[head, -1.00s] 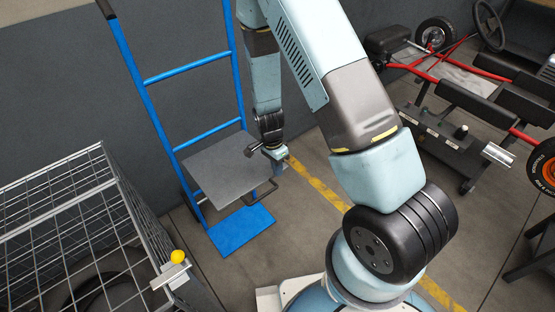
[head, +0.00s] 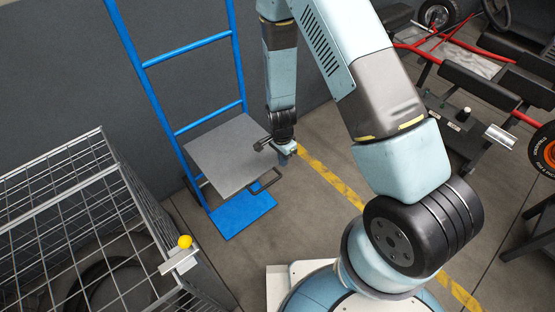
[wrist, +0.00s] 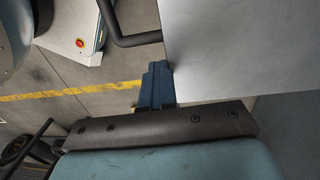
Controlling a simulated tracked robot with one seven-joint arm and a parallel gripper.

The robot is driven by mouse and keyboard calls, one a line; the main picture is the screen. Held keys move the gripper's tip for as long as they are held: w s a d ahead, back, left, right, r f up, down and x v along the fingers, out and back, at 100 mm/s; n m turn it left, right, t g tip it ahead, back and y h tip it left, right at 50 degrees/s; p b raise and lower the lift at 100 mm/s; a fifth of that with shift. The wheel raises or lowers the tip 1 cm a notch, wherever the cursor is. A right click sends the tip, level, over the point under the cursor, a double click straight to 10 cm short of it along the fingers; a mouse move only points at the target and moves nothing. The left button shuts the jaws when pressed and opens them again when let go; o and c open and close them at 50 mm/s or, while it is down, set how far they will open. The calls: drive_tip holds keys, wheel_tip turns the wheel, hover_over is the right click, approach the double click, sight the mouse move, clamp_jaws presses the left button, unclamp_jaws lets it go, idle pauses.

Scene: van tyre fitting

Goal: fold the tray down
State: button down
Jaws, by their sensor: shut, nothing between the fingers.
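The tray (head: 232,150) is a flat grey plate on the blue hand truck (head: 190,60), and it stands out from the frame above the blue foot plate (head: 242,215). My gripper (head: 287,155) is at the tray's right edge. In the wrist view my gripper (wrist: 155,72) is shut and empty, with its blue fingers right beside the edge of the tray (wrist: 250,45). I cannot tell whether they touch it. A dark bent bar (head: 266,182) shows below the tray's right corner.
A red-framed kart (head: 450,60) is at the right. A grey wall (head: 60,70) is behind the hand truck. Floor with a yellow line (head: 335,180) is open beside it.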

drive_tip(key=shift+a, duration=0.1)
drive_tip(key=s+d+r, duration=0.5)
drive_tip(key=s+r, duration=0.2)
drive_tip(key=r, duration=0.1)
drive_tip(key=shift+d, duration=0.3)
drive_tip(key=shift+r, duration=0.1)
drive_tip(key=w+d+r+n+t+y, duration=0.1)
drive_tip(key=w+d+r+n, duration=0.15)
drive_tip(key=r, duration=1.05)
drive_tip(key=w+d+r+n+t+y, duration=0.1)
drive_tip(key=d+r+n+t, duration=0.15)
drive_tip(key=r, duration=1.05)
drive_tip(key=s+d+r+n+t, duration=0.1)
drive_tip(key=s+d+r+n, duration=0.2)
drive_tip(key=s+r, duration=0.3)
drive_tip(key=s+d+r+n+t+h, duration=0.1)
drive_tip(key=s+d+r, duration=0.3)
drive_tip(key=r, duration=0.9)
drive_tip(key=s+n, duration=0.1)
drive_tip(key=s, duration=0.2)
drive_tip(key=shift+s+d+r+n+t+h, duration=0.3)
drive_tip(key=shift+d+n+t, duration=0.05)
drive_tip(key=shift+d+n, duration=0.05)
